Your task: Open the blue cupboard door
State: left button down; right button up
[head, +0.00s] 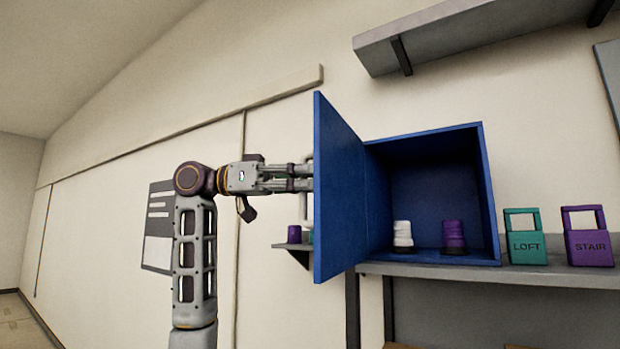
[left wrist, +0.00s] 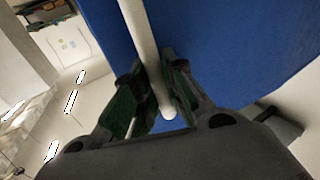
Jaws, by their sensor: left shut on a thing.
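The blue cupboard (head: 430,190) stands on a grey shelf, its front open to view. Its blue door (head: 338,190) is swung out to the left on the cupboard's left side. My left gripper (head: 305,178) is at the outer face of the door, shut on the pale bar handle (head: 303,205). In the left wrist view the white handle (left wrist: 145,50) runs between the two fingers (left wrist: 158,100), with the blue door (left wrist: 230,45) behind it. My right gripper is not in view.
Inside the cupboard are a white spool (head: 403,235) and a purple spool (head: 454,236). A teal LOFT holder (head: 525,240) and a purple STAIR holder (head: 587,240) stand right of it on the grey shelf (head: 430,270). A wall shelf (head: 450,35) hangs above.

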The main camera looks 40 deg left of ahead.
pick_arm(q)
jog(key=shift+a, duration=0.55)
jog(key=c, duration=1.5)
grip_release()
jog(key=shift+s, duration=0.1)
jog(key=shift+o, duration=0.2)
jog(key=v, duration=1.2)
jog(key=shift+d, duration=0.1)
